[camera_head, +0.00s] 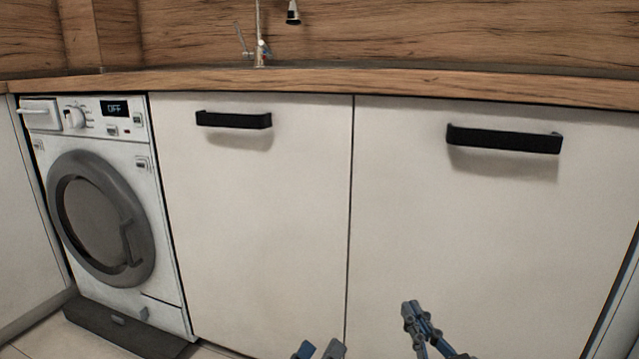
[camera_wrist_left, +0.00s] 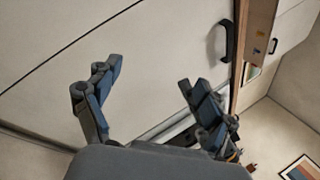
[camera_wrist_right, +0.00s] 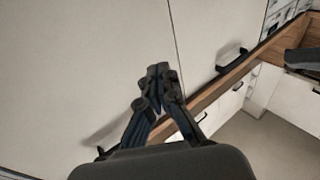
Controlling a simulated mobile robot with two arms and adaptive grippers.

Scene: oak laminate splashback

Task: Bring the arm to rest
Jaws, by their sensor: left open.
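My left gripper (camera_head: 319,350) shows at the bottom edge of the head view, with only its two fingertips in sight. In the left wrist view its fingers (camera_wrist_left: 152,88) are spread wide apart with nothing between them. My right gripper (camera_head: 408,310) is to the right of it, low in front of the right cabinet door. In the right wrist view its fingertips (camera_wrist_right: 158,75) meet, with nothing seen held between them. Both grippers appear apart from the cabinet fronts.
Two white cabinet doors, left (camera_head: 255,220) and right (camera_head: 480,230), have black bar handles (camera_head: 234,120) and (camera_head: 504,139). A washing machine (camera_head: 160,200), its display reading OFF, stands at the left. A wooden countertop (camera_head: 330,82) with a tap (camera_head: 259,40) runs above.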

